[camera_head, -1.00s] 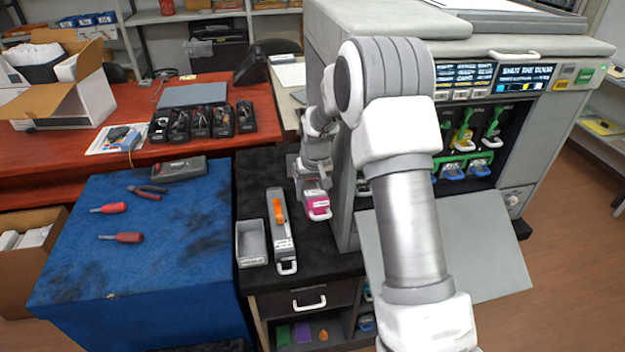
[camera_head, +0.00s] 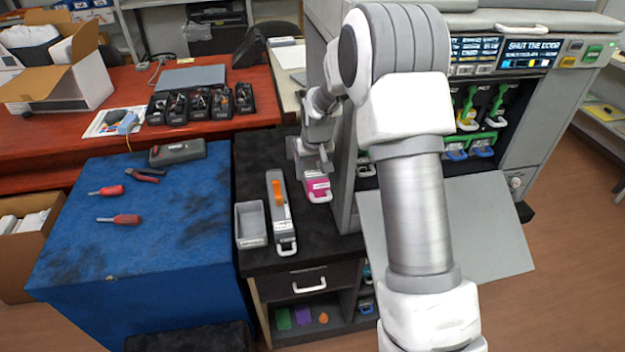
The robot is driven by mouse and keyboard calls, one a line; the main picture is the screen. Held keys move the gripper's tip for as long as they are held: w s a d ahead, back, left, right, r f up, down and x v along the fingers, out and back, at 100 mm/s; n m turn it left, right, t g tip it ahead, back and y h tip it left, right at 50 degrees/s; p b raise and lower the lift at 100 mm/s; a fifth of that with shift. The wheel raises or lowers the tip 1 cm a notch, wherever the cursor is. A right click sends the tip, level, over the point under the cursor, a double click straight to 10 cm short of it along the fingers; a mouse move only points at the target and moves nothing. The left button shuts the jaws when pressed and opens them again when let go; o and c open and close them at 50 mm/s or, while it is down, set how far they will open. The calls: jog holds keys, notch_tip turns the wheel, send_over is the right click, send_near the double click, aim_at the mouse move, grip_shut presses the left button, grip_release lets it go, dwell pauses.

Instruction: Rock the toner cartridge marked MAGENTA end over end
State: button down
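The magenta-coloured toner cartridge (camera_head: 318,188), with a white label and a pale handle at its near end, is at the right side of the black counter top, close to the printer's side. The label's text is too small to read. My gripper (camera_head: 314,166) is at the far, upper end of this cartridge, pointing down. Its fingers are small and partly hidden, so I cannot tell whether they are closed on the cartridge, or whether the cartridge touches the counter.
A blue-covered table (camera_head: 150,250) holds red-handled tools.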

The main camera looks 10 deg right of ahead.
jog(key=shift+f+t+b, duration=0.15)
jog(key=shift+t+b, duration=2.15)
jog(key=shift+b, duration=3.65)
jog(key=t+b, duration=0.1)
jog(key=b, duration=0.4)
jog(key=shift+t, duration=0.4)
jog(key=shift+b, duration=0.7)
jog(key=shift+r+t, duration=0.25)
jog(key=shift+t, duration=0.05)
jog(key=shift+r, duration=0.1)
jog(key=shift+r, duration=0.1)
